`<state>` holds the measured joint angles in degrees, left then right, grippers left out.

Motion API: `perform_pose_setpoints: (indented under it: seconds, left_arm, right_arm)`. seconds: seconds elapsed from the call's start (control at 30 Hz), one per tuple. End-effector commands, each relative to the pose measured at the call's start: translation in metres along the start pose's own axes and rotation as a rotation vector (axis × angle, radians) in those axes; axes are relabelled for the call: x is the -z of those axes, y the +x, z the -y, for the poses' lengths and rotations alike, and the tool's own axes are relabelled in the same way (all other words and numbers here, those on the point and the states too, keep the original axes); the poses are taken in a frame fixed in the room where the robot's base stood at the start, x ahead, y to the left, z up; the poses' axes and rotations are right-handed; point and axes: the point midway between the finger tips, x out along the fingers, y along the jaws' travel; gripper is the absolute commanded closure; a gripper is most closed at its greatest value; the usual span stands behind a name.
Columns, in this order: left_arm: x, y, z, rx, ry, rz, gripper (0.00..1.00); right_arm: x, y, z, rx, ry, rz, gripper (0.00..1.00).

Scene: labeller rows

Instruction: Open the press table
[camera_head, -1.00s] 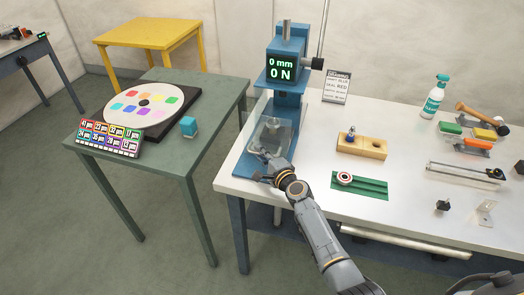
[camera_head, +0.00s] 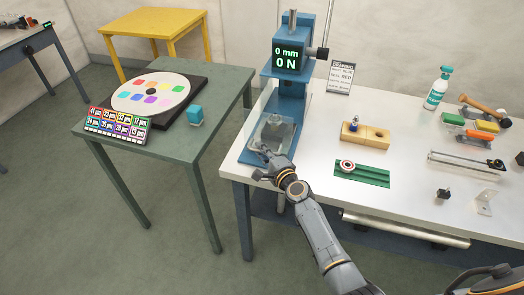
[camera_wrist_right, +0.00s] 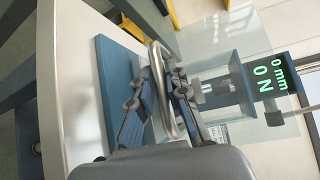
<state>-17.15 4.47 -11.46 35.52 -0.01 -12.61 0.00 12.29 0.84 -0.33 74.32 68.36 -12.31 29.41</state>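The blue press (camera_head: 287,88) stands at the left end of the white table, its display reading 0 mm and 0 N. A clear plate (camera_head: 268,132) sits low at its front, above the blue base. My right gripper (camera_head: 262,160) is at the front of the press, low by the base. In the right wrist view, a curved metal handle (camera_wrist_right: 158,66) runs between the fingers of my right gripper (camera_wrist_right: 160,85). The pads lie close on both sides of the bar and appear shut on it. My left gripper is out of view.
The white table (camera_head: 310,195) also carries a wooden block (camera_head: 377,139), a green fixture (camera_head: 375,177), a sign (camera_head: 341,76), a bottle (camera_head: 437,88) and tools to the right. A green table (camera_head: 200,145) with a colour disc (camera_head: 128,83) stands left across a floor gap.

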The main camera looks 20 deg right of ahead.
Motion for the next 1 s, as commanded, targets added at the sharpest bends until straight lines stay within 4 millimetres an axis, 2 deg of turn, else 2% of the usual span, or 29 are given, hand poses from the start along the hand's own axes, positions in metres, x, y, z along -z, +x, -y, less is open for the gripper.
perform_pose_setpoints:
  seconds: [0.03, 0.07, 0.47, 0.67, 1.0]
  left_arm:
    - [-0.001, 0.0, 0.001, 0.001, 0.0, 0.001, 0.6]
    - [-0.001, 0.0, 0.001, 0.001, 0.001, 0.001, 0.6]
    - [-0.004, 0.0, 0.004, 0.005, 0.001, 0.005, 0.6]
    - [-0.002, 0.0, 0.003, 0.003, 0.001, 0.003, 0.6]
    - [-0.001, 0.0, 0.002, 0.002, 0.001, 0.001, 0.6]
  right_arm:
    - [0.0, 0.0, -0.001, -0.001, 0.0, 0.0, 0.7]
    - [0.0, 0.0, -0.001, -0.001, 0.0, 0.0, 0.64]
    - [0.0, -0.005, 0.0, 0.001, 0.001, 0.001, 0.64]
    - [0.0, -0.035, -0.001, 0.0, 0.0, -0.001, 0.64]
    - [0.0, -0.101, -0.001, -0.002, -0.001, -0.001, 0.64]
